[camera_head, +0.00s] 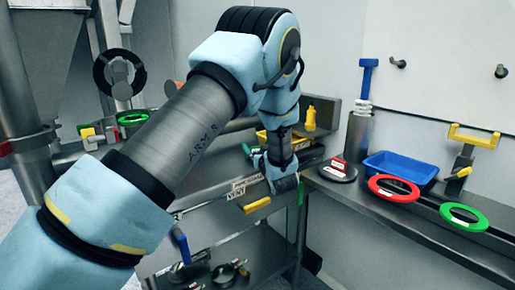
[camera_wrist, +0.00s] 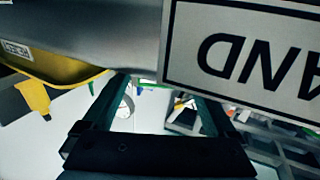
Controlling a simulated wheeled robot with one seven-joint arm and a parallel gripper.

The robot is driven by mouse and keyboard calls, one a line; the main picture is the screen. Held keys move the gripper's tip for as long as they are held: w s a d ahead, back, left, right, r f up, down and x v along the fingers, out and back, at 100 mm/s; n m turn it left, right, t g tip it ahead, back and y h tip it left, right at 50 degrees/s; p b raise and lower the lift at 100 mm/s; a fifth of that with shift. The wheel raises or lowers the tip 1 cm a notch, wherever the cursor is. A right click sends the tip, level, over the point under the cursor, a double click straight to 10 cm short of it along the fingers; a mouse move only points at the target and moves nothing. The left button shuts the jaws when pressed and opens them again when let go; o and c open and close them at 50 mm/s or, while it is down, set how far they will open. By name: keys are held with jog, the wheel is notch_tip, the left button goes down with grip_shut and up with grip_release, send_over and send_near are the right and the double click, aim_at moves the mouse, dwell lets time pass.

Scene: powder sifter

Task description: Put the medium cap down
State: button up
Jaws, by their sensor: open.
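My gripper (camera_head: 284,182) is at the front edge of the metal bench, above a yellow handle, in the head view. In the wrist view my gripper (camera_wrist: 160,92) has its two dark fingers spread, with nothing clearly held between them. A dark round disc with a red and white block on top (camera_head: 338,170) lies flat on the right bench, apart from my gripper. It looks like a cap, but I cannot tell whether it is the medium one. My arm hides part of the left bench.
A red ring (camera_head: 394,188), a green ring (camera_head: 464,217) and a blue tray (camera_head: 402,167) are on the right bench. A yellow handle (camera_head: 257,205) juts out below my gripper. A lettered sign (camera_wrist: 250,50) is close in the wrist view. A lower shelf holds small items.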

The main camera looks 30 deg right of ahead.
jog(key=shift+r, duration=0.1)
jog(key=shift+s, duration=0.2)
jog(key=s+a+b, duration=0.2)
jog(key=s, duration=0.9)
jog(key=shift+s+a, duration=0.2)
